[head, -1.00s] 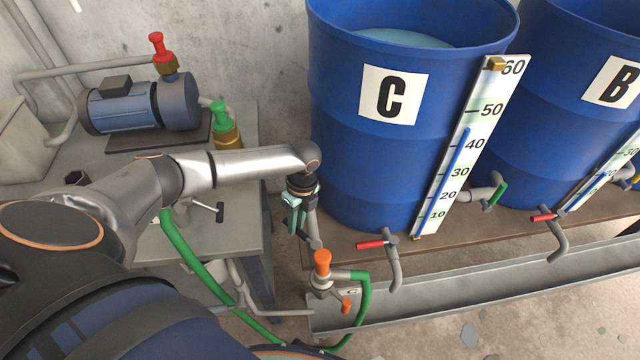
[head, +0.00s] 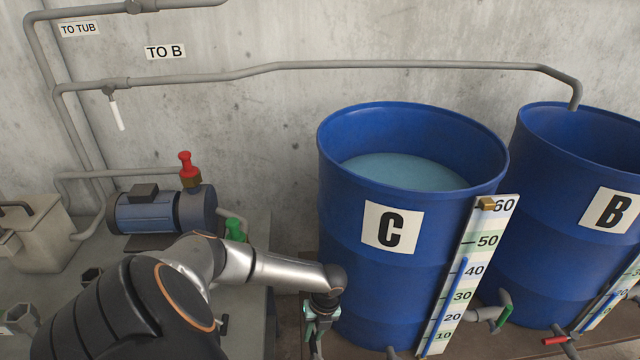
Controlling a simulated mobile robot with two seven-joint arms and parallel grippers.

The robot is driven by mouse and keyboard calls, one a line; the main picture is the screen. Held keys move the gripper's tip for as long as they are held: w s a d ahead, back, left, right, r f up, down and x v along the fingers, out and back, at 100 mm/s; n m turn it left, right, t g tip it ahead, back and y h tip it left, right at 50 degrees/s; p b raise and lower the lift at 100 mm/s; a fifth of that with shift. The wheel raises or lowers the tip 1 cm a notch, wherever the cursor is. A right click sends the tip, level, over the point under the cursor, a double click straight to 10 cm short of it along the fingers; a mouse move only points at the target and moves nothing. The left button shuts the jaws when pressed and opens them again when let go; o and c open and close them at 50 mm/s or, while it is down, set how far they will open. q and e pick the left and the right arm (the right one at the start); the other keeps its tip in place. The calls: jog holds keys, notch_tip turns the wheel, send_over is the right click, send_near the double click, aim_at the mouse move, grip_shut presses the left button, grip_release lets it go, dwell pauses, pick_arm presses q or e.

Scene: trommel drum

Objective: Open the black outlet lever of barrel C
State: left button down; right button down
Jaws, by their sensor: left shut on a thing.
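Blue barrel C (head: 415,285) stands right of centre, with its letter on a white label and pale liquid inside. My left arm reaches in from the lower left. My left gripper (head: 314,341) points down beside the barrel's lower left side, at the bottom edge of the head view. Its pale green fingers are shut on the black outlet lever. The lever is mostly hidden by the fingers and the picture's lower edge, so its angle cannot be told. My right gripper is not in view.
A level gauge (head: 466,285) stands on barrel C's front right, with a green-handled valve (head: 504,306) beyond it. Barrel B (head: 548,220) stands at the right. A blue pump (head: 150,215) with a red-topped valve (head: 187,168) sits on the left bench. A pipe (head: 400,65) crosses the wall.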

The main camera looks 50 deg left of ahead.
pick_arm(q)
jog(key=shift+w+d, duration=0.1)
jog(key=c, duration=0.8)
grip_release()
jog(key=shift+o, duration=0.2)
jog(key=shift+r, duration=0.3)
notch_tip(320, 180, up, 2)
jog(key=shift+r, duration=0.15)
jog(key=s+d+r+p, duration=0.2)
jog(key=s+d+r, duration=0.7)
jog(key=d+r, duration=0.1)
jog(key=shift+d, duration=0.45)
